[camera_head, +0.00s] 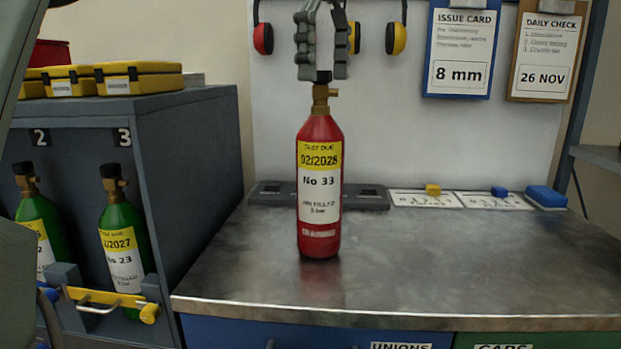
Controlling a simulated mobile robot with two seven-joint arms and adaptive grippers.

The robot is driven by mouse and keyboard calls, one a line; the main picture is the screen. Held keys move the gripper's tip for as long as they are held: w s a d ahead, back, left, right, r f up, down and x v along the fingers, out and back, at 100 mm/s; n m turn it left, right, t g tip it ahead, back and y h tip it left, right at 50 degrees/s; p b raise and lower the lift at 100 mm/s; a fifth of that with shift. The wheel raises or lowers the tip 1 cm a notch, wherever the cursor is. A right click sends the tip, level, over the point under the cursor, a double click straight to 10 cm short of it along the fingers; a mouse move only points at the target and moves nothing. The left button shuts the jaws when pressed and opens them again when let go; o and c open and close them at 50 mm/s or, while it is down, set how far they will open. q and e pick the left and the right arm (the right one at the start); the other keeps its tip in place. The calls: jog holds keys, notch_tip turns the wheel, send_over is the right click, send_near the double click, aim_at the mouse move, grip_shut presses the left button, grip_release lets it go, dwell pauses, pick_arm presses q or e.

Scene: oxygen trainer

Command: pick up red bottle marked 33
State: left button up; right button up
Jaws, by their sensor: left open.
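The red bottle marked No 33 (319,225) stands upright on the metal bench top (450,265), with a yellow 02/2028 label and a brass valve (321,97) on top. My left gripper (322,74) is directly above it, pointing down, with its fingertips at the top of the valve. The gripper is open. Whether the fingers touch the valve cannot be told, as they hide its top. My right gripper is not in view.
Green bottles, one marked No 23 (124,245), stand in a grey rack (190,160) at left, behind a yellow bar (105,297). Yellow cases (138,80) lie on the rack. Ear defenders (396,38) hang behind the gripper.

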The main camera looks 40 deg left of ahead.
aim_at(321, 114)
pick_arm(q)
jog(key=shift+w+a, duration=0.2)
jog(key=shift+a+f, duration=0.1)
jog(key=shift+f, duration=0.15)
notch_tip(321, 114, down, 7)
jog(key=shift+s+a+f, duration=0.1)
jog(key=shift+s+a, duration=0.05)
jog(key=c, duration=1.9)
jog(key=shift+c, duration=0.2)
jog(key=shift+r, duration=0.2)
